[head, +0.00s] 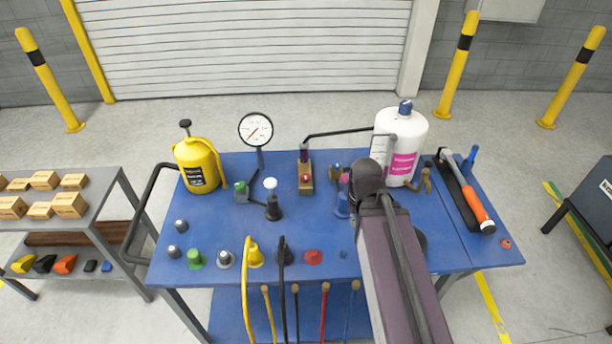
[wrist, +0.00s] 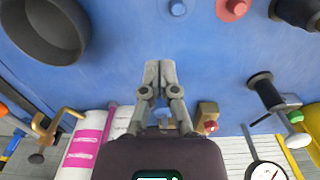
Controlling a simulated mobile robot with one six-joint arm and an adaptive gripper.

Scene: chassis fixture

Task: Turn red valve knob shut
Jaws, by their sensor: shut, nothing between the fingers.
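Two red knob-like parts are in view, and I cannot tell which is the valve knob. One is a small round red knob on a brass block (head: 305,181), near the middle of the blue table; the block also shows in the wrist view (wrist: 208,114), right of and below my fingers. The other is a red flanged cap (head: 313,257) in the front row, at the top edge of the wrist view (wrist: 234,8). My gripper (wrist: 159,66) is shut and empty, its fingertips together, apart from both red parts. In the head view my arm hides the fingers.
A white bottle (head: 405,140) stands at the back right, a yellow canister (head: 198,165) at the back left. A gauge (head: 256,130) stands left of the brass block. A dark cylinder (wrist: 45,28) is left of my fingers. An orange-handled hammer (head: 473,203) lies at the right.

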